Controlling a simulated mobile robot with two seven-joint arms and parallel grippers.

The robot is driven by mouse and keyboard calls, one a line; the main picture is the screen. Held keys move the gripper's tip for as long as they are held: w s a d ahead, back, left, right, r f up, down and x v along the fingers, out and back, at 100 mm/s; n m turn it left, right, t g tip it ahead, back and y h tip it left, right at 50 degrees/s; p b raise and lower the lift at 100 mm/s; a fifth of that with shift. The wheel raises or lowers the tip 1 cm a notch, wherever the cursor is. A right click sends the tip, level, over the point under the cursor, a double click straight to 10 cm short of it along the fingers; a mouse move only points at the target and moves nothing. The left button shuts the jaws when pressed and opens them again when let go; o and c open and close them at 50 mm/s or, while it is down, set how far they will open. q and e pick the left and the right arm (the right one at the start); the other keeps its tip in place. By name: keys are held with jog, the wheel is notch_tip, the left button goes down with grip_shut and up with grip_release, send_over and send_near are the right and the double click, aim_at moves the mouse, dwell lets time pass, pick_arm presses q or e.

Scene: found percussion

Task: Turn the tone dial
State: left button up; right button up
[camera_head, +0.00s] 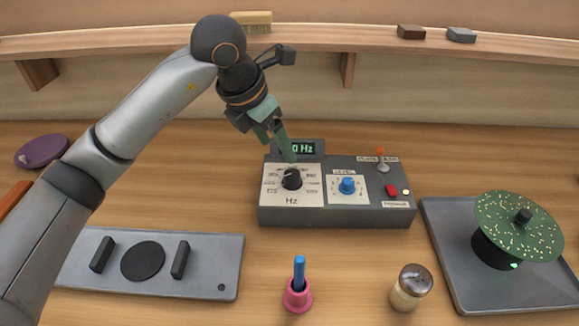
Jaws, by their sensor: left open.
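The black tone dial (291,180) sits on a white plate marked Hz on the left of a grey tone box (330,216). A small display (304,149) behind the dial reads "0 Hz", its left part hidden by my gripper. My left gripper (279,150) comes in from the upper left, pointing down, with green fingers. It is open, and its fingertips are just above and behind the dial. I cannot tell whether a fingertip touches it. My right gripper is not in view.
The box also has a blue level knob (347,186), a toggle switch (383,163) and a red button (391,191). In front stand a pink holder (297,296) and a shaker (411,287). A grey plate (215,266) lies left; a green disc (518,228) stands on a tray (449,245) right.

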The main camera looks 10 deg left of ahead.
aim_at(292, 173)
pick_arm(q)
jog(key=x, duration=1)
jog(key=shift+w+d+f+p, duration=0.1)
jog(key=shift+d+p, duration=0.05)
jog(key=shift+p, duration=0.25)
grip_shut()
